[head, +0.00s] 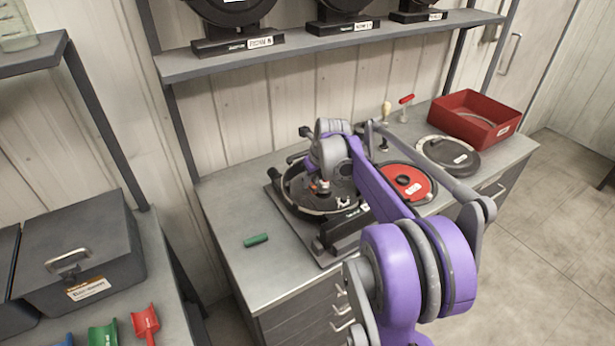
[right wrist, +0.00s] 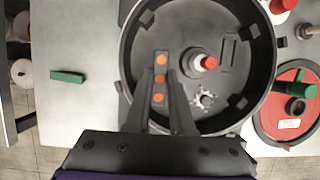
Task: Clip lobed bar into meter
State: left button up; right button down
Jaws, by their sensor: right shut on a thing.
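The meter is a round black open housing (head: 292,207) on the bench; in the right wrist view its rim and floor (right wrist: 225,110) fill the upper middle. My right gripper (right wrist: 161,76) is shut on a dark bar with several orange dots (right wrist: 160,61), which I take as the lobed bar. The bar lies over the housing's left part, beside the red-and-white hub (right wrist: 204,63). I cannot tell whether it touches the floor. A white star-shaped mark or part (right wrist: 204,99) shows below the hub. In the head view my right gripper (head: 322,187) is over the housing, its fingers mostly hidden by my arm.
A green bar (head: 255,240) lies on the bare bench left of the meter. To the right are a red disc (head: 421,177), a grey disc (head: 448,152) and a red tray (head: 475,97). A shelf (head: 290,47) runs above the bench.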

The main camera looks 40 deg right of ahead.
jog(key=b, duration=0.2)
send_over(308, 204)
jog(key=s, duration=0.2)
jog(key=shift+w+f, duration=0.15)
jog(key=shift+f, duration=1.2)
jog(key=shift+w+f, duration=0.1)
jog(key=shift+f, duration=1.25)
pick_arm(q)
jog(key=f, duration=0.1)
jog(key=s+f, duration=0.1)
jog(key=f, duration=0.2)
jog(key=shift+s, duration=0.35)
pick_arm(e)
jog(key=shift+f, duration=0.15)
pick_arm(q)
jog(key=shift+r, duration=0.1)
pick_arm(e)
jog(key=shift+w, duration=0.1)
pick_arm(q)
jog(key=shift+s+f+g+b, duration=0.15)
jog(key=shift+f+b, duration=0.3)
jog(key=shift+f, duration=0.05)
jog(key=shift+s+f+g+b, duration=0.15)
jog(key=shift+f+b, duration=0.3)
pick_arm(e)
jog(key=shift+f, duration=1)
jog(key=c, duration=0.7)
grip_release()
jog(key=shift+c, duration=0.4)
